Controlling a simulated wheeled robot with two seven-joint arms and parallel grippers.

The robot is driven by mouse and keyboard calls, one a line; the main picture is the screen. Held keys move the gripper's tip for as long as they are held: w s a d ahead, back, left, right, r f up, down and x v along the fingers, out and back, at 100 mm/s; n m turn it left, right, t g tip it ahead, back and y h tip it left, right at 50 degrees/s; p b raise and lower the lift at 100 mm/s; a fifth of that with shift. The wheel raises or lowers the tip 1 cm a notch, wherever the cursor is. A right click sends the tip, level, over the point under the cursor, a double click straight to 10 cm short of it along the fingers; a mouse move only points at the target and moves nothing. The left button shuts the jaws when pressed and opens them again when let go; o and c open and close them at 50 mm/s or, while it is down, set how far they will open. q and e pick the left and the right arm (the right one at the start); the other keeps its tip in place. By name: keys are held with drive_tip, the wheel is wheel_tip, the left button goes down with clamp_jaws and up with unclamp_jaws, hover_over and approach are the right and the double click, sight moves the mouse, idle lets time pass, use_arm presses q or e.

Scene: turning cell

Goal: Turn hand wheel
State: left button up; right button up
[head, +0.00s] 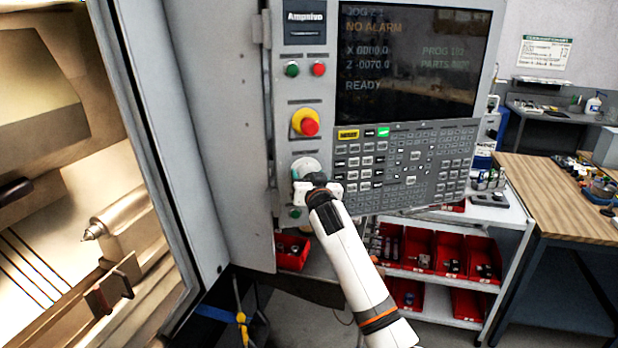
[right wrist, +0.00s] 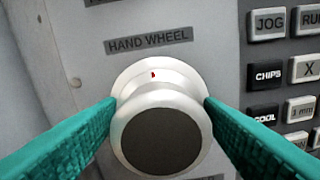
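The hand wheel (right wrist: 162,92) is a round silvery knob with a dark face, below a label reading HAND WHEEL in the right wrist view. A small red mark shows near the top of its rim. In the head view the wheel (head: 306,168) is on the control panel, partly hidden by my right gripper (head: 316,186). The teal fingers of my right gripper (right wrist: 160,118) lie one on each side of the knob and appear to touch its sides. My left gripper is not in view.
A red emergency button (head: 310,127) sits above the wheel, and a keypad (head: 405,167) lies right of it. The screen (head: 412,62) reads NO ALARM and READY. An open lathe bay (head: 70,200) is at left. Red bins (head: 420,262) and a wooden bench (head: 560,200) are at right.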

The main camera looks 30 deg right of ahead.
drive_tip(key=shift+c, duration=0.4)
drive_tip(key=shift+n, duration=0.4)
drive_tip(key=n, duration=0.8)
drive_tip(key=shift+n, duration=0.3)
drive_tip(key=n, duration=0.4)
drive_tip(key=shift+a+f, duration=0.1)
drive_tip(key=shift+n, duration=2.3)
drive_tip(key=o, duration=0.7)
